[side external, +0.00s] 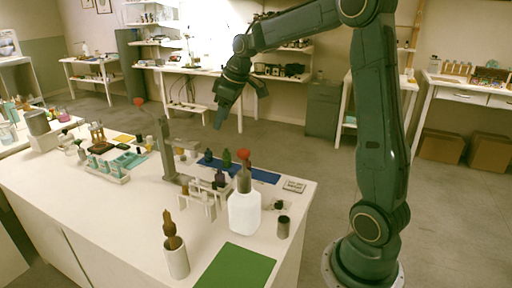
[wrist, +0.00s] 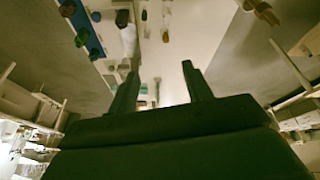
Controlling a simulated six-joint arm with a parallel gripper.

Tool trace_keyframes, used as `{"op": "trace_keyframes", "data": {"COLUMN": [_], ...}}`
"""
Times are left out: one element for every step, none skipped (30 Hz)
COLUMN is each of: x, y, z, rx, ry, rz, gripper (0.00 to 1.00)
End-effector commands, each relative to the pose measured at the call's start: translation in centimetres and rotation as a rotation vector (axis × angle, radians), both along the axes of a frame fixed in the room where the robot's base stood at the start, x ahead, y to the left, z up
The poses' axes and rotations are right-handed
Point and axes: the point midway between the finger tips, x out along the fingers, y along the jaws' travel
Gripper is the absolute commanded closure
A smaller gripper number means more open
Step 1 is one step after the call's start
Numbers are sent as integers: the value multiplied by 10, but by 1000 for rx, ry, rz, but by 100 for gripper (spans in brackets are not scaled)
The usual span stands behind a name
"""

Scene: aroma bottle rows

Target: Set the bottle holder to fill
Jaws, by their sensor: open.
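My gripper (side external: 240,106) is open and empty in the side view, high above the far edge of the white table. Its two fingers also show apart in the wrist view (wrist: 160,84). A pale rack (side external: 200,198) with a few small bottles stands mid-table. Another pale rack (side external: 116,174) with teal items stands further left. I cannot tell which is the bottle holder. A blue mat (side external: 264,176) bears small dark bottles, including a green one (side external: 227,158); the mat also shows in the wrist view (wrist: 84,27). My gripper touches none of these.
A large white bottle (side external: 244,214) stands near the front, beside a dark cylinder (side external: 283,228). A green mat (side external: 236,268) and a white cup (side external: 176,262) lie closer. A grey upright stand (side external: 167,150) rises behind the middle rack. Open floor lies beyond the table.

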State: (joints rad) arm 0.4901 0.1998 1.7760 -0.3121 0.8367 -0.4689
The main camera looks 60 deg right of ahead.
Motion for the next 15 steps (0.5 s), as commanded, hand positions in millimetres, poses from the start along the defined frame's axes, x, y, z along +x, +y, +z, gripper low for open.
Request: {"op": "trace_keyframes", "data": {"x": [7,11,16,20,23,27,30,33,37,39,41,44,45,47,48], "y": [-13,-20,-29,-37,-43,-53,-61,-68,-78,-85,-93,-102,-110,-117,-127], "z": [-9,-13,-19,-24,-29,-35,-41,-46,-53,-59,-65,-73,-79,-85,-94], "rx": [3,5,7,8,10,10,12,13,15,18,19,21,22,24,28], "ry": [6,8,9,9,11,11,12,12,12,13,13,11,12,10,11], "rz": [5,9,17,23,28,33,40,45,51,57,61,69,73,78,85], "gripper": [50,50,50,50,50,50,50,50,50,50,50,50,50,50,50]}}
